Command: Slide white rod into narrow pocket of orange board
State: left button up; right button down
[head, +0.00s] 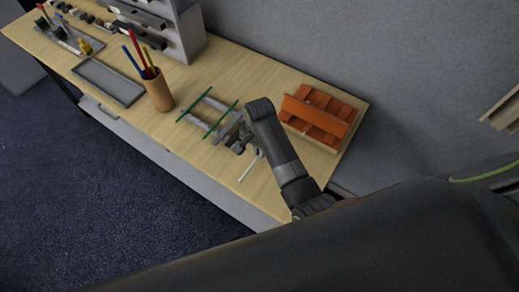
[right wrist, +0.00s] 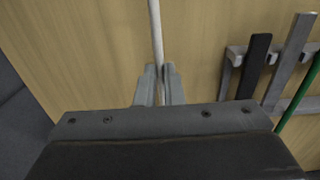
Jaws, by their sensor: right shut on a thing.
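The white rod (head: 250,166) shows beside my right gripper (head: 240,147) in the head view, low over the near side of the table. In the right wrist view the rod (right wrist: 156,30) runs up the picture from between the two fingers of the right gripper (right wrist: 158,82), which are shut on it. Whether it touches the table is unclear. The orange board (head: 318,113) lies at the right end of the table, to the right of my right forearm, with several compartments and a raised strip. Its narrow pocket cannot be made out clearly. My left gripper is not in view.
A grey rack (head: 205,101) with green bars stands left of the right gripper and also shows in the wrist view (right wrist: 236,54). Beyond are a cup of pencils (head: 159,94), a grey tray (head: 108,82) and a grey shelf (head: 183,35). Table is bare near the front edge.

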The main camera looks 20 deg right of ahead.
aim_at(284, 119)
jog(key=shift+w+d+r, duration=0.1)
jog(key=shift+w+d, duration=0.15)
jog(key=shift+d, duration=0.3)
jog(key=shift+w+d, duration=0.55)
jog(key=shift+d, duration=0.1)
jog(key=shift+w+d, duration=0.85)
jog(key=shift+d, duration=0.2)
pick_arm(q)
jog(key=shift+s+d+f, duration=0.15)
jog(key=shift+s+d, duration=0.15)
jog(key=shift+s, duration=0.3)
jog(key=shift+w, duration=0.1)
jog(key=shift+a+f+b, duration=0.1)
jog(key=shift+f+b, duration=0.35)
jog(key=shift+b, duration=0.15)
pick_arm(e)
jog(key=shift+w+d, duration=0.95)
jog(key=shift+d, duration=0.25)
jog(key=shift+w+d, duration=0.9)
jog(key=shift+d, duration=0.25)
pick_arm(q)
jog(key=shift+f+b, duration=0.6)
pick_arm(e)
jog(key=shift+w+d, duration=1.1)
jog(key=shift+d, duration=0.25)
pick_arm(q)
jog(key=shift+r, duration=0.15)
pick_arm(e)
jog(key=shift+s+a, duration=0.1)
